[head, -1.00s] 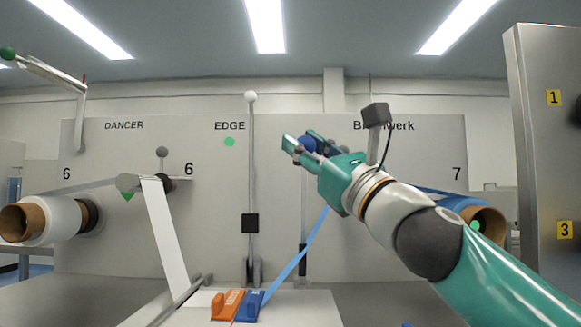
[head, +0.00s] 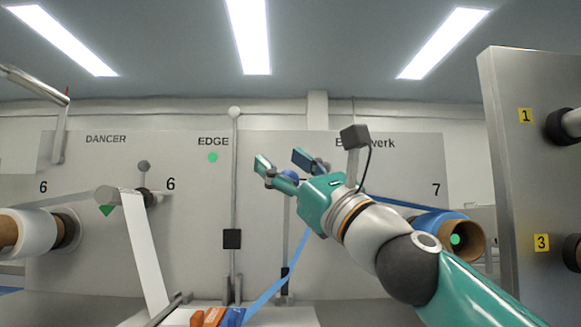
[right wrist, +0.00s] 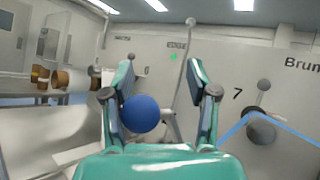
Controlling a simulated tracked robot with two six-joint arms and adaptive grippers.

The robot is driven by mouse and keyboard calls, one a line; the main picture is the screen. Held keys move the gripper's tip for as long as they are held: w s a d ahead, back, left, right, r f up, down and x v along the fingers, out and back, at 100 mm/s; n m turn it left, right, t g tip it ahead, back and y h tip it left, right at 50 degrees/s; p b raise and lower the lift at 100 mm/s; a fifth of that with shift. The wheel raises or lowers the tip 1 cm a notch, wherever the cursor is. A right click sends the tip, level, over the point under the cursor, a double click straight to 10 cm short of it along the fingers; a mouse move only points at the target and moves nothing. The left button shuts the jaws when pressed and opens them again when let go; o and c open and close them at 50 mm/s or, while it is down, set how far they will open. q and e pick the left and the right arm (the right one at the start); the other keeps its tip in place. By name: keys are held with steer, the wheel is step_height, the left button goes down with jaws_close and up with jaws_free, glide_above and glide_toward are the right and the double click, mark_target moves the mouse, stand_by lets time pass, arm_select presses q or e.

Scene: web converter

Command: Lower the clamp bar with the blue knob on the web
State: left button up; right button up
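The clamp bar with the blue knob (head: 291,175) stands upright, its thin rod (head: 287,215) rising from a black lower part (head: 286,278) behind the blue web (head: 280,283). My right gripper (head: 284,161) is open at the knob, its fingers spread and partly hiding it. In the right wrist view the blue knob (right wrist: 139,113) sits between the two open fingers, nearer the left finger, with a clear gap to the right one. The white web (head: 145,250) hangs slanting down at the left. My left gripper is out of view.
Another upright bar with a white knob (head: 235,113) and black block (head: 232,239) stands left of my gripper. Orange (head: 209,317) and blue (head: 234,318) blocks lie at the bottom. A blue roll (head: 440,222) is at right. A metal cabinet (head: 510,160) bounds the far right.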

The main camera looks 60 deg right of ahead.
steer(key=f+b+v, duration=0.1)
steer(key=b+v, duration=0.5)
steer(key=v, duration=1.3)
steer(key=shift+d, duration=0.35)
stand_by(0.9)
